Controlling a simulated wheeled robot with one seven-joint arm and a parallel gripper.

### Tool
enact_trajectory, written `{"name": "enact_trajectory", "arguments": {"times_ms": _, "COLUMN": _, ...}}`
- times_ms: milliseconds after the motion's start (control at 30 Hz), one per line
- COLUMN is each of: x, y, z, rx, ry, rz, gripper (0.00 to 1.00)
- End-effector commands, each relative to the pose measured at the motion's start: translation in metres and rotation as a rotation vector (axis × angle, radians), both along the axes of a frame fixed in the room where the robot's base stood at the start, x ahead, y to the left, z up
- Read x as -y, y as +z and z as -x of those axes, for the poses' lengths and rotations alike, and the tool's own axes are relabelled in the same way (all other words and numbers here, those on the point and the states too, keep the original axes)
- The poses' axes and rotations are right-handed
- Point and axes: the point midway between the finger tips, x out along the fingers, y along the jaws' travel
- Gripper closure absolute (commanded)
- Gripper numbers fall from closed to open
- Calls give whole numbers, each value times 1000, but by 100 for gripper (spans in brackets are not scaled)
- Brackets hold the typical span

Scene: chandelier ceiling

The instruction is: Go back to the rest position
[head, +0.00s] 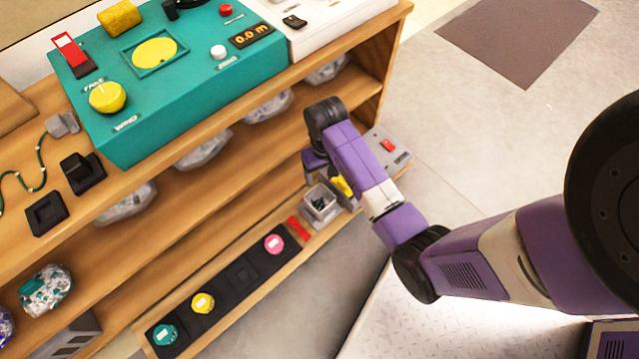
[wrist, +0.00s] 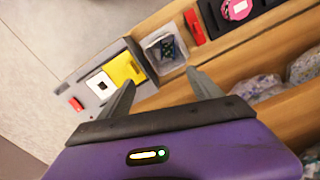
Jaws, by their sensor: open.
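My purple arm reaches from the right toward the wooden shelf unit in the head view, and its end is at the lower shelf, with the fingers mostly hidden there. In the wrist view my gripper (wrist: 166,92) has its two grey fingers spread apart with nothing between them. Beyond the fingertips are a yellow block (wrist: 126,69) and a small grey bin (wrist: 163,50) with dark bits inside. The bin also shows in the head view (head: 320,201), just below the gripper end.
The wooden shelf (head: 250,215) holds a teal control box (head: 180,85) on top and wrapped lumps on the middle shelf. A black tray (head: 241,276) with pink, yellow and teal round pieces lies on the lower shelf. The grey floor (head: 470,110) at right is open.

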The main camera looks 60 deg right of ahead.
Motion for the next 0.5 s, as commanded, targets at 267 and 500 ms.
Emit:
{"name": "enact_trajectory", "arguments": {"times_ms": 267, "x": 0, "y": 25, "z": 0, "rx": -1, "ry": 0, "rz": -1, "gripper": 26}}
{"name": "enact_trajectory", "arguments": {"times_ms": 500, "x": 0, "y": 24, "z": 0, "rx": -1, "ry": 0, "rz": -1, "gripper": 26}}
